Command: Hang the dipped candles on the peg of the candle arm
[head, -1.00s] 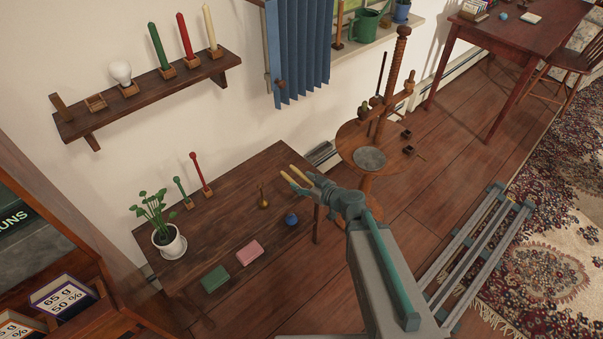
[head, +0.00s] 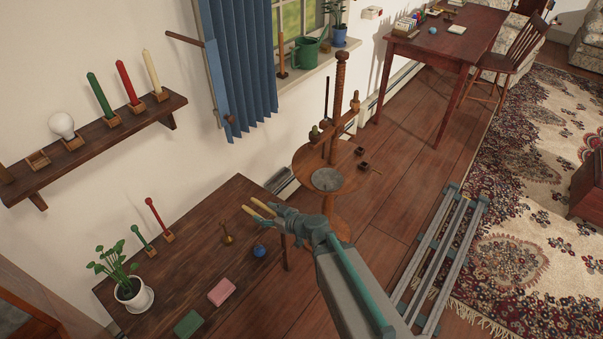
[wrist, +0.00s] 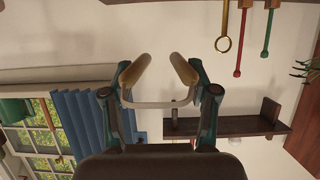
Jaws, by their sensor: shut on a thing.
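My gripper (head: 273,213) is shut on the dipped candles (head: 258,207), a cream-tan pair that sticks out from its fingers above the right end of the dark table. In the wrist view the two candles (wrist: 184,69) show between the fingers, with a pale strip (wrist: 155,104) linking them, perhaps their wick. The candle arm (head: 337,120) is a wooden crossbar on a threaded post (head: 340,75), to the right of and behind my gripper. It has knobs at its ends; its peg is too small to make out. The candles are apart from it.
The stand's round top (head: 345,180) carries a grey disc (head: 327,179). A wall shelf (head: 90,145) holds candles and a bulb. Blue curtains (head: 240,70) hang behind.

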